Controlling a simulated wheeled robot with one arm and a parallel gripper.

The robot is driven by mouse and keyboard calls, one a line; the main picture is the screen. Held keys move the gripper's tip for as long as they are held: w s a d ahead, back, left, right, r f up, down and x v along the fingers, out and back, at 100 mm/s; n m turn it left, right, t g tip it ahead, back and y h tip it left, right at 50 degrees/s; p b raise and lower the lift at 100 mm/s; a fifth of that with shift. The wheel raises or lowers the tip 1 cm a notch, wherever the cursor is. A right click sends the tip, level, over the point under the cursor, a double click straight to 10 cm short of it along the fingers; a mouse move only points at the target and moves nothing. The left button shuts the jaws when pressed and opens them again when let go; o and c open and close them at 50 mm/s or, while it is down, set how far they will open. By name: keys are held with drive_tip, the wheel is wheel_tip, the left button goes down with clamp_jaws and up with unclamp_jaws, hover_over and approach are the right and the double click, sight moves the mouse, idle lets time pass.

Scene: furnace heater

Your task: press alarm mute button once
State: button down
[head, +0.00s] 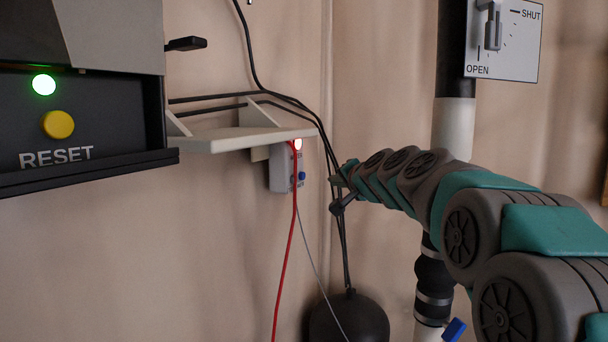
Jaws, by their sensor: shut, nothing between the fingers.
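A dark panel (95,115) at left has a green lamp (44,84) and a yellow RESET button (58,124). The shelf (230,138) juts out above the box. A red cable (285,255) and black cables (335,165) hang nearby. A pipe (454,125) and valve plate (515,45) stand right.

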sight(303, 176)
drive_tip(key=shift+w+a+p, duration=0.25)
drive_tip(key=shift+w+a, duration=0.05)
drive_tip(key=shift+a, duration=0.5)
drive_tip(key=shift+w+a+p, duration=0.3)
drive_tip(key=shift+w+a, duration=0.05)
drive_tip(key=shift+a, duration=0.4)
drive_tip(key=shift+w+a+p, duration=0.25)
drive_tip(key=shift+w+a, duration=0.05)
drive_tip(key=shift+a, duration=0.5)
drive_tip(key=shift+w+a, duration=0.15)
drive_tip(key=shift+a, duration=0.2)
drive_tip(key=shift+w+a+p, duration=0.2)
drive_tip(key=shift+a+p, duration=0.25)
drive_tip(key=shift+a, duration=0.05)
idle(0.9)
drive_tip(key=shift+d, duration=0.1)
drive_tip(key=shift+s+d+b, duration=0.35)
drive_tip(key=shift+d+b, duration=0.1)
drive_tip(key=shift+d, duration=0.3)
